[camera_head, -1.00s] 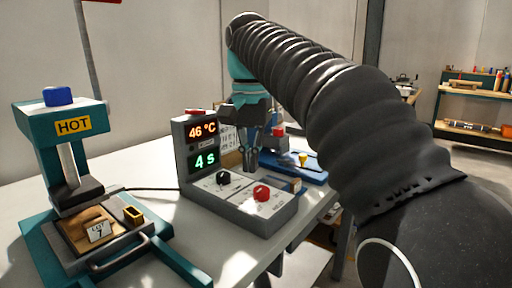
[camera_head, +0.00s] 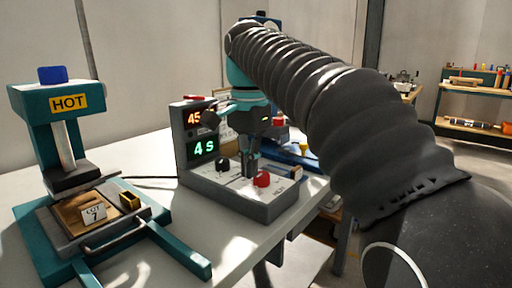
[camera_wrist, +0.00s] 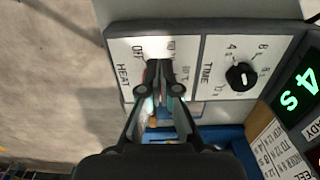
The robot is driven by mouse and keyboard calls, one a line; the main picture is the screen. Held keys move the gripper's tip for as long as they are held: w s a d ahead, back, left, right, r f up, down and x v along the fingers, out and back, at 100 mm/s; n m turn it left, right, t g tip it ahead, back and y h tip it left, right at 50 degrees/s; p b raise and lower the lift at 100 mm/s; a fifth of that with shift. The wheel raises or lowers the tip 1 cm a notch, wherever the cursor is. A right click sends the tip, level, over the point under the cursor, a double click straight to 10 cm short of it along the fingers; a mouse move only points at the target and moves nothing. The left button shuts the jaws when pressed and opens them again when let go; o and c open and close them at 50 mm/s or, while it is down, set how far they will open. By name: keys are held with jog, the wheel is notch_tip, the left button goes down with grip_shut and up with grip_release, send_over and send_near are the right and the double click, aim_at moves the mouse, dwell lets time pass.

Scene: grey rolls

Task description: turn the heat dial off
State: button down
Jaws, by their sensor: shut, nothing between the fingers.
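The control box (camera_head: 235,205) stands on the table with a red heat dial (camera_head: 262,179) and a black time dial (camera_head: 222,166). My gripper (camera_head: 251,172) is shut and empty, its fingertips low over the panel right by the red dial. In the wrist view the fingertips (camera_wrist: 160,78) cover most of the heat dial, with only a sliver of red showing beside them. Its pointer is hidden, and I cannot tell whether the fingers touch it. The OFF mark (camera_wrist: 138,50) and HEAT label (camera_wrist: 123,75) are beside the fingers. The black dial (camera_wrist: 240,76) is clear of them.
The upright display (camera_head: 192,130) shows 4 s; its temperature reading is partly covered by my arm. A teal press (camera_head: 55,110) marked HOT stands at left, with a handle in front. A blue item (camera_head: 300,160) lies behind the box.

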jog(key=shift+f, duration=0.75)
jog(key=shift+d, duration=0.1)
jog(key=shift+s+d+r+p, duration=0.1)
jog(key=shift+s+d+p, duration=0.15)
jog(key=shift+p, duration=0.8)
dwell(0.4)
jog(key=shift+s+a, duration=0.15)
jog(key=shift+s, duration=0.1)
notch_tip(320, 180, up, 2)
jog(key=shift+r+p, duration=0.15)
jog(key=shift+p, duration=0.95)
notch_tip(320, 180, up, 4)
jog(key=shift+f, duration=0.2)
